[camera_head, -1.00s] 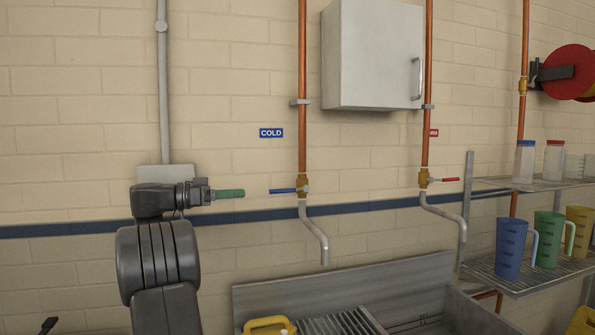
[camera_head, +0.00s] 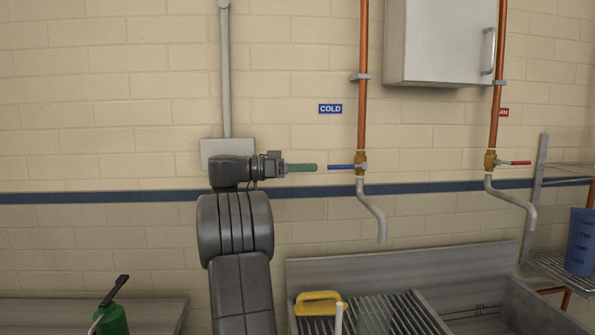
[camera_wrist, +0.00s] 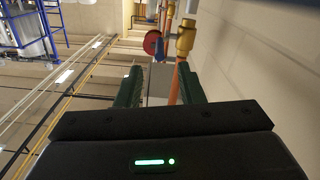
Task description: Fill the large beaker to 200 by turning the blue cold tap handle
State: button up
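The blue cold tap handle (camera_head: 342,166) points left from a brass valve (camera_head: 361,163) on a copper pipe, under a COLD sign. The valve also shows in the wrist view (camera_wrist: 186,38), with the blue handle (camera_wrist: 160,48) seen nearly end-on. My gripper (camera_head: 316,168) points right at the handle's height, a small gap from its tip in the picture. In the wrist view its green fingers (camera_wrist: 160,85) stand apart with nothing held.
A grey spout (camera_head: 376,218) bends down from the cold valve above the metal sink (camera_head: 370,270). A red-handled tap (camera_head: 514,163) is to the right. A blue jug (camera_head: 581,243) stands on the right shelf. A green bottle (camera_head: 112,318) is at lower left.

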aim_at(352, 166)
jog(key=shift+w+d+b, duration=0.15)
jog(key=shift+d+b, duration=0.8)
jog(key=shift+d, duration=4.25)
grip_shut()
